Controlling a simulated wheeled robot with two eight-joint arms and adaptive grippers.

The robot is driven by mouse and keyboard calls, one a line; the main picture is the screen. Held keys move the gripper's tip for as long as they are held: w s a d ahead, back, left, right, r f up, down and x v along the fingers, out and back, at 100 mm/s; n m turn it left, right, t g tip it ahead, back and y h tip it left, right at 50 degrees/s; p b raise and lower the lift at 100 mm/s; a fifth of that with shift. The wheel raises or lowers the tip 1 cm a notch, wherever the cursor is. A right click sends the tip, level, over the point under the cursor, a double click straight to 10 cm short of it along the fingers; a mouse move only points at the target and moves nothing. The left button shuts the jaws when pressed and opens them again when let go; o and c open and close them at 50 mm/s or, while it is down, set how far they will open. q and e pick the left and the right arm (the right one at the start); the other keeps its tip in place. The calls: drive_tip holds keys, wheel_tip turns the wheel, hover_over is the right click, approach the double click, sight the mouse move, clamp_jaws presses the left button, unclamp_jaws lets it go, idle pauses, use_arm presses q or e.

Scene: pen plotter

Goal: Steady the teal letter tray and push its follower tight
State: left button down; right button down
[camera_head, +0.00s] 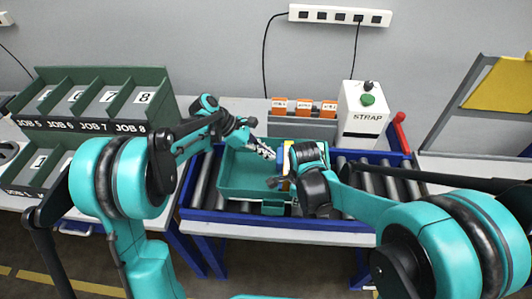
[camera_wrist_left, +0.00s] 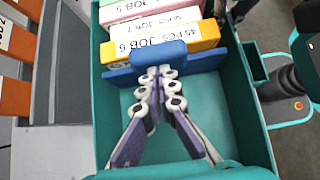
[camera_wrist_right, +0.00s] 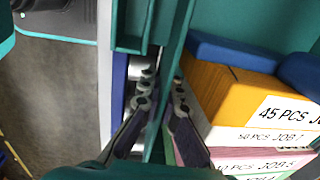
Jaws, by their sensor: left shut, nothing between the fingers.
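The teal letter tray (camera_head: 232,191) sits on the roller conveyor; its wall also shows in the left wrist view (camera_wrist_left: 245,95). In it, a blue follower (camera_wrist_left: 195,62) stands upright against a row of card bundles, a yellow one (camera_wrist_left: 185,38) nearest. My left gripper (camera_wrist_left: 160,72) is shut and empty inside the tray, its tips at the follower's raised middle block, apparently touching it. My right gripper (camera_wrist_right: 160,85) is at the tray's near side, fingers on both sides of the teal wall (camera_wrist_right: 163,105) and shut on it. My right arm hides part of the tray in the head view.
A white STRAP box (camera_head: 363,118) and orange-labelled holders (camera_head: 302,107) stand behind the conveyor. Green JOB bins (camera_head: 95,105) stand at the left. Bare rollers (camera_head: 375,185) lie right of the tray. A power strip (camera_head: 340,15) is on the wall.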

use_arm(q)
drive_tip(key=shift+d, duration=0.55)
drive_tip(key=shift+a, duration=0.1)
